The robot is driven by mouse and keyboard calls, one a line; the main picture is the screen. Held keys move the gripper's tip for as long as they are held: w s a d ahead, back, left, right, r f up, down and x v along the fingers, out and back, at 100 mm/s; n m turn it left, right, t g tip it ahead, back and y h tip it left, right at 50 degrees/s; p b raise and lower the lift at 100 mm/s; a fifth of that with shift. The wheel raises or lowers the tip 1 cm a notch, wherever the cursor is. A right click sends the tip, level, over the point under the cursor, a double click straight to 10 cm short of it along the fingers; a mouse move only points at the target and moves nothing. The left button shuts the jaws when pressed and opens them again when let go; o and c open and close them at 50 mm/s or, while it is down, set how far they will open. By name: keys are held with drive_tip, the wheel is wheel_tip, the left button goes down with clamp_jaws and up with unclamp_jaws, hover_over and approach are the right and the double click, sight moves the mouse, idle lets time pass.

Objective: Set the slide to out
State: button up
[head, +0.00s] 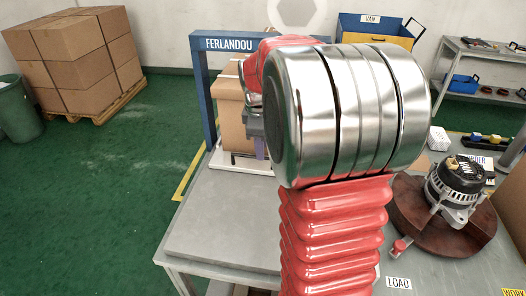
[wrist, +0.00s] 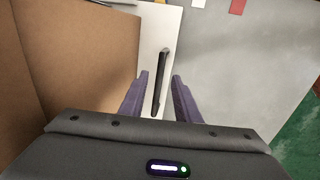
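A white plate (head: 240,163), which looks like the slide, lies on the grey table under a cardboard box (head: 232,112), at the blue frame marked FERLANDOU. It also shows in the wrist view (wrist: 154,38), with a dark bar-shaped handle (wrist: 161,85) along it. My gripper (wrist: 161,76) is open, with one purple finger on each side of the handle. Gaps show between handle and fingers, so it is not gripped. In the head view my arm hides most of the gripper and the handle.
The blue frame (head: 229,44) stands over the box. An alternator (head: 456,187) sits on a brown round stand (head: 428,230) at the right, near a LOAD label (head: 399,283). The grey table (head: 215,233) is clear at its front left. Stacked cartons (head: 70,52) stand far left.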

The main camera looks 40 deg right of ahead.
drive_tip(key=shift+w+d+f, duration=0.1)
drive_tip(key=shift+f, duration=0.6)
drive_tip(key=shift+w+d+f, duration=0.1)
drive_tip(key=shift+f, duration=0.6)
clamp_jaws()
